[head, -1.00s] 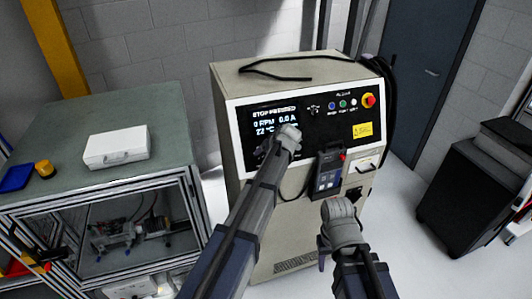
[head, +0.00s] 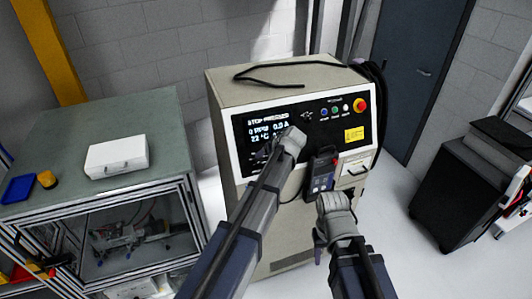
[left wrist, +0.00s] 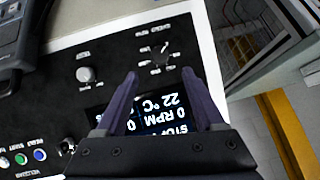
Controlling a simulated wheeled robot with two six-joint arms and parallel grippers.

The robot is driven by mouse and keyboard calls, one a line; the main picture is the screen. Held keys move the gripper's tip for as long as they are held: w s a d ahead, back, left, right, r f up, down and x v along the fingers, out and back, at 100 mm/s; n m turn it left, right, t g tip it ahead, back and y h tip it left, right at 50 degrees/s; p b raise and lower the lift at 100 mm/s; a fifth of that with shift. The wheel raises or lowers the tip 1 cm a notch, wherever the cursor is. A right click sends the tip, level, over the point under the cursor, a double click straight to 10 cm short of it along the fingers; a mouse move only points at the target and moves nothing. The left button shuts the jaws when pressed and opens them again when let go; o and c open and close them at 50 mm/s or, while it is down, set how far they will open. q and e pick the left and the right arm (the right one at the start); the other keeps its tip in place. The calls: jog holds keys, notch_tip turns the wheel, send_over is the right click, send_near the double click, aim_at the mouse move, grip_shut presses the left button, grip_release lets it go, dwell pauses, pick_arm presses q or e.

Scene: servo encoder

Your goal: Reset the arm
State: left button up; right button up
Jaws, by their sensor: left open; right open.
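The cream control cabinet (head: 228,95) has a black front panel with a lit display (head: 262,125) reading STOP PRESSED, 0 RPM, 0.0 A and 22 °C. A red emergency stop button (head: 360,105) on a yellow base sits at the panel's upper right. My left gripper (head: 294,138) is in front of the panel, over the display's right edge. In the left wrist view its two fingers (left wrist: 160,76) are apart with nothing between them, facing the display (left wrist: 152,114) and knobs (left wrist: 88,74). My right gripper (head: 334,204) is lower, in front of the cabinet below the handheld pendant; its fingertips are hidden.
The handheld pendant (head: 321,171) hangs on the cabinet front. A green-topped bench (head: 60,150) with a white box (head: 116,156) stands left, with a framed enclosure below. A black cart (head: 460,190) stands right. Pale floor lies between cabinet and cart.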

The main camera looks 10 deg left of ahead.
pick_arm(q)
jog(key=shift+f, duration=0.1)
jog(key=s+d+f+m+g+h+b, duration=0.1)
jog(key=s+d+f+m+g+b, duration=0.1)
jog(key=s+f+b, duration=0.5)
jog(key=s+d+f+m+g+h+b, duration=0.2)
jog(key=s+d+f+m+b, duration=0.2)
jog(key=s+f, duration=0.6)
jog(key=s+d+f+m+g+h+b, duration=0.1)
jog(key=s+d+f+b, duration=0.6)
jog(key=s, duration=0.8)
notch_tip(320, 180, down, 3)
jog(key=m+g+b, duration=0.1)
jog(key=m+b, duration=0.1)
jog(key=b, duration=0.1)
jog(key=shift+s+r+m+h+b, duration=0.15)
jog(key=shift+s+m+h+b, duration=0.15)
jog(key=shift+s, duration=0.1)
